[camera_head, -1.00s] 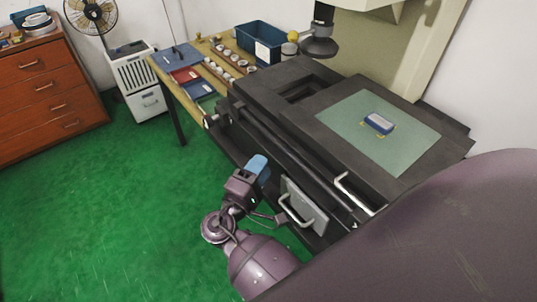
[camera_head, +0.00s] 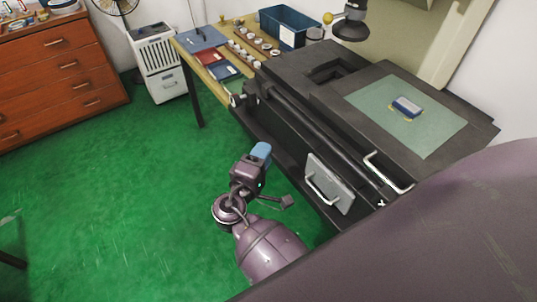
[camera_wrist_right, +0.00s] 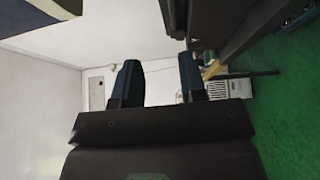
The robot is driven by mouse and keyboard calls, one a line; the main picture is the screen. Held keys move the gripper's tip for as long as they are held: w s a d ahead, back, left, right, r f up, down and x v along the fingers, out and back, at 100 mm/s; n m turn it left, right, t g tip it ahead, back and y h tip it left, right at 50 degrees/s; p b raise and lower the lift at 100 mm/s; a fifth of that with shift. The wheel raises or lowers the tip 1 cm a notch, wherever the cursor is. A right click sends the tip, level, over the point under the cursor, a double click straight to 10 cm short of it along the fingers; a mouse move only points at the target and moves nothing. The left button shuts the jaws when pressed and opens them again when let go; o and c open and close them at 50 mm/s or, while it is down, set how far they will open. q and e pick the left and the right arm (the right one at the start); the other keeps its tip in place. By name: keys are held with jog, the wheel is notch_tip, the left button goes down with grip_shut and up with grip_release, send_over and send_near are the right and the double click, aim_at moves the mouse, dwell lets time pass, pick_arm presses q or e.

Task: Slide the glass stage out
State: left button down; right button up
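The glass stage (camera_head: 437,139) is a pale green pane set in the dark top of a large machine. A blue-and-white block (camera_head: 407,106) lies on it. A silver bar handle (camera_head: 388,174) sits at the stage's front edge. My right gripper (camera_head: 261,152), with blue fingers, hangs over the floor to the left of the machine's front, apart from both handles. In the right wrist view its two fingers (camera_wrist_right: 160,80) stand apart with nothing between them. My left gripper is not in view.
A grey panel with a second silver handle (camera_head: 320,188) is on the machine's front, below the stage. A wooden bench (camera_head: 237,86) with small parts and a blue bin (camera_head: 290,28) stands behind. A dark column head (camera_head: 350,27) overhangs the machine.

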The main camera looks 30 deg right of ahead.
jog(key=shift+w+a+f+t+y, duration=0.15)
jog(key=shift+w+f+y, duration=0.25)
jog(key=shift+y, duration=0.25)
jog(key=shift+w+a+f+t+y, duration=0.15)
jog(key=shift+w+f+y, duration=0.2)
jog(key=shift+y, duration=0.3)
